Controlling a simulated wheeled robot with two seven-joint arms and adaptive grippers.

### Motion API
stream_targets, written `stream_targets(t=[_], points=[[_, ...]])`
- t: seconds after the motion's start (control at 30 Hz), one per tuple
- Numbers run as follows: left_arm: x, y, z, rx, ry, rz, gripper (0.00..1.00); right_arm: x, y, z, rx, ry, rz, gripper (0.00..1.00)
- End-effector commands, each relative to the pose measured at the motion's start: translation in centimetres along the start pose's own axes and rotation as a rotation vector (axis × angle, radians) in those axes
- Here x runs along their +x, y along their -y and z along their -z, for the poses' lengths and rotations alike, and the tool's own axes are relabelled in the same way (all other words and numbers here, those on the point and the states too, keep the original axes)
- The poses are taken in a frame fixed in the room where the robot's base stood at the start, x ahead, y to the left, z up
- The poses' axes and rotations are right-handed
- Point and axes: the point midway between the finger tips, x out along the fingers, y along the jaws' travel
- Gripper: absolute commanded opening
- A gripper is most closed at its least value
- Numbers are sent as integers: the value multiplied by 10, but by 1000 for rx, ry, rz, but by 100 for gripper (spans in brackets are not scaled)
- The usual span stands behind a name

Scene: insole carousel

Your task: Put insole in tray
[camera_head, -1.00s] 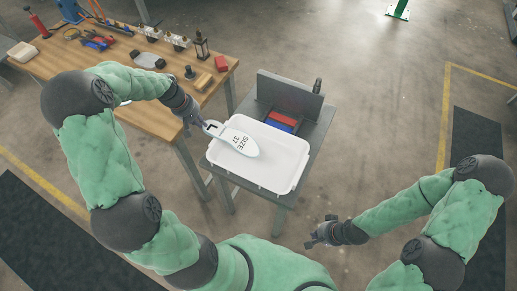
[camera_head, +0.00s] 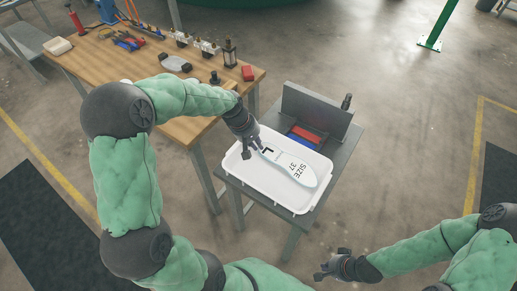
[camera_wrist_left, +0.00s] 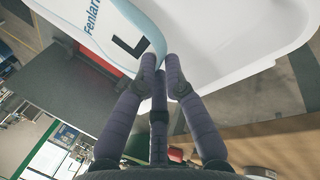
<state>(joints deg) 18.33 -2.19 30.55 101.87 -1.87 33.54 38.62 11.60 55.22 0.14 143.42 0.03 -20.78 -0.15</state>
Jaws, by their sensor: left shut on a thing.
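A white insole (camera_head: 299,172) with pale blue edges, marked "L" and "SIZE 37", lies over the white tray (camera_head: 233,172), its far end toward the tray's right side. I cannot tell whether it touches the tray floor. My left gripper (camera_head: 254,150) is shut on the insole's end near the "L", at the tray's left part. In the left wrist view the fingers (camera_wrist_left: 160,68) close at the edge of the insole (camera_wrist_left: 100,30), with the tray wall (camera_wrist_left: 235,92) beyond. My right gripper (camera_head: 330,266) is empty, its fingers spread, in front of the grey stand.
The tray rests on a grey stand (camera_head: 352,140) with an upright back plate; red and blue blocks (camera_head: 304,138) lie behind the tray. A wooden workbench (camera_head: 110,70) with tools and fixtures stands at the left.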

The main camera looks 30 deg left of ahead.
Motion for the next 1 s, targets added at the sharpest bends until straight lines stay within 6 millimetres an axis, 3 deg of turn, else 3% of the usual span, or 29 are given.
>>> stream_targets(t=[0.1, 0.4, 0.63, 0.87, 1.0], points=[[17, -6, 25, -1, 0, 0, 0, 11, -4, 0, 0, 0, 0, 0], [58, -6, 57, -1, 0, 0, 0, 27, -10, 1, 0, 0, 0, 0], [68, -6, 65, 0, -1, -1, 0, 31, -11, 1, 0, 0, 0, 0], [97, 3, 71, 0, 0, 0, 0, 49, -17, 2, 0, 0, 0, 0], [102, 4, 71, 0, -1, -1, 0, 51, -18, 2, 0, 1, 0, 0]])
